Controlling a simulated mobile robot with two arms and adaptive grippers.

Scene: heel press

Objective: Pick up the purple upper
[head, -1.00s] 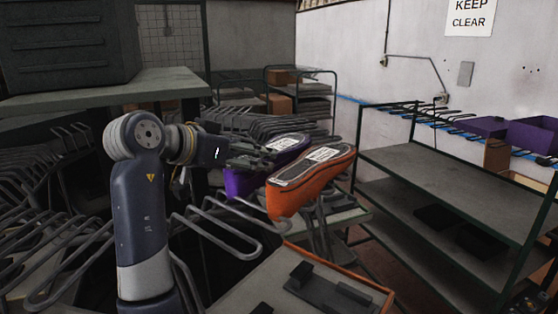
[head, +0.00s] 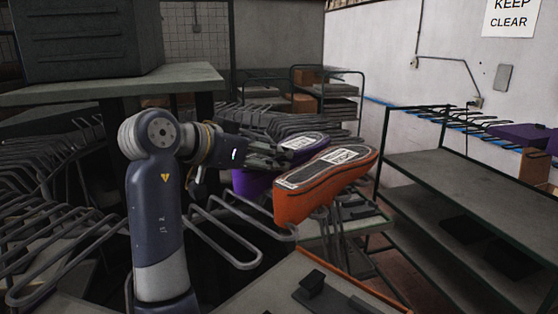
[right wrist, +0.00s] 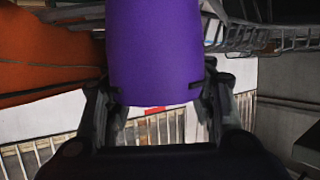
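The purple upper (head: 254,182) sits sole-up on a rack, with a pale label on its dark sole, behind and left of an orange upper. My right gripper (head: 287,153) reaches it from the left in the head view. In the right wrist view the purple upper (right wrist: 155,50) lies between the two fingers of my right gripper (right wrist: 155,92). Both fingertips meet its sides, so the gripper looks shut on it. The orange upper partly hides the purple one in the head view. My left gripper is not in view.
The orange upper (head: 318,190) stands close beside the purple one; it also shows in the right wrist view (right wrist: 45,50). Bent-tube racks (head: 225,225) surround the arm. A green-framed shelf (head: 440,190) stands at right. A tray (head: 275,290) is in front.

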